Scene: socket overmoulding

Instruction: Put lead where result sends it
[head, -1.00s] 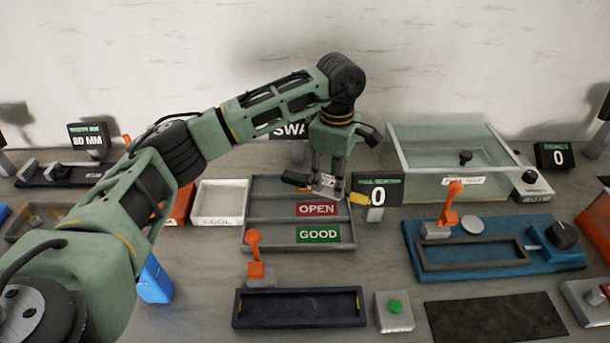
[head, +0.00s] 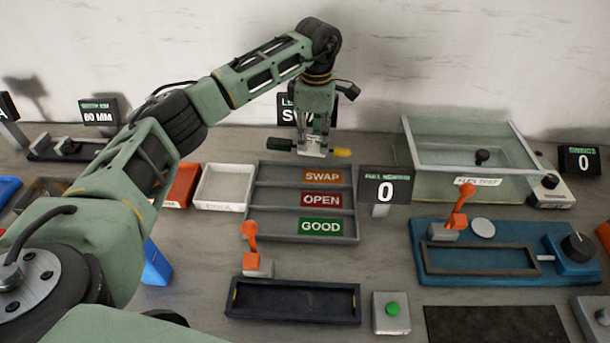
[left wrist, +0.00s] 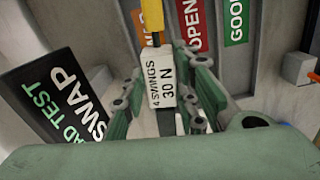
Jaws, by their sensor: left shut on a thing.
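My left gripper (head: 314,143) is shut on the lead (head: 342,153), which has a yellow end, a dark green end and a white tag. In the left wrist view the tag on the lead (left wrist: 161,85) reads "4 SWINGS 30 N". The gripper holds the lead above the back edge of the grey three-lane tray (head: 350,230). The tray's lanes are labelled SWAP (head: 323,176), OPEN and GOOD, back to front. The lead test display (left wrist: 62,100) reads SWAP; in the head view the gripper partly hides it. My right gripper is out of view.
A pale bin (head: 222,187) stands left of the tray. A counter showing 0 (head: 388,188) stands at its right. A glass-walled flex test box (head: 475,160) is at the back right, a blue fixture (head: 425,265) before it. A dark trough (head: 295,300) lies in front.

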